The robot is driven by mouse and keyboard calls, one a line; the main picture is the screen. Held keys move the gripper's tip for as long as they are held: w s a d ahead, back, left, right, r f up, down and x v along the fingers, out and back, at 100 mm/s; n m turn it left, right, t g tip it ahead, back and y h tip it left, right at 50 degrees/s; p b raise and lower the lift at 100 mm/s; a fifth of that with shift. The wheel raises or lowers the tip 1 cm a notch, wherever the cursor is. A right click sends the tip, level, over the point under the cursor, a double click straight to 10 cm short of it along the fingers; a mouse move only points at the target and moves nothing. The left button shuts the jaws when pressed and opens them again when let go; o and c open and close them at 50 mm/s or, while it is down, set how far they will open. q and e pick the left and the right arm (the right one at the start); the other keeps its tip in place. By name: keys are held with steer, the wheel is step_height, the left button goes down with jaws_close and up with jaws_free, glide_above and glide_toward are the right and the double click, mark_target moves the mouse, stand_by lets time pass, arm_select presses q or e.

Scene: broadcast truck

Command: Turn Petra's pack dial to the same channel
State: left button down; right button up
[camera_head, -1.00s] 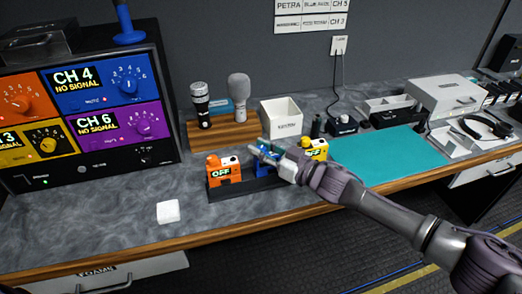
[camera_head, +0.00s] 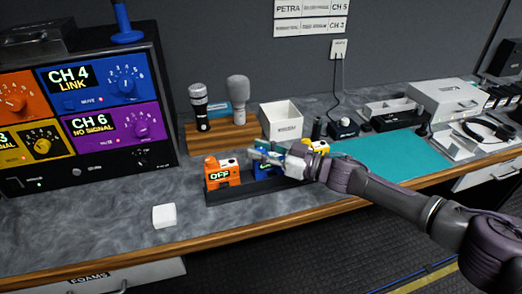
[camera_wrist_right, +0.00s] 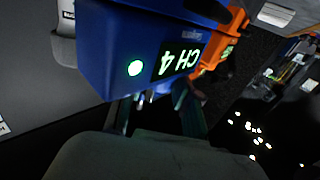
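The blue pack (camera_head: 265,173) stands in a dark rack between an orange pack (camera_head: 221,173) and a yellow pack (camera_head: 321,147). My right gripper (camera_head: 262,153) is at the top of the blue pack and hides much of it. In the right wrist view the blue pack (camera_wrist_right: 140,45) reads CH 4 beside a lit green light. My right fingers (camera_wrist_right: 160,103) show at its edge; the dial and the finger gap are not clear. On the receiver, the blue panel (camera_head: 96,86) reads CH 4 LINK. My left gripper is out of view.
A wall sign (camera_head: 311,15) names PETRA; its channel number is blurred, seemingly 5. Two microphones (camera_head: 238,100) and a white bin (camera_head: 281,121) stand behind the packs. A white block (camera_head: 164,216) lies front left. A teal mat (camera_head: 385,157) lies right.

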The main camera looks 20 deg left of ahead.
steer(key=shift+o, duration=1.4)
steer(key=shift+d, duration=0.1)
steer(key=s+d, duration=0.1)
steer(key=d, duration=1)
steer(key=shift+s+d, duration=0.3)
steer(key=shift+d, duration=0.05)
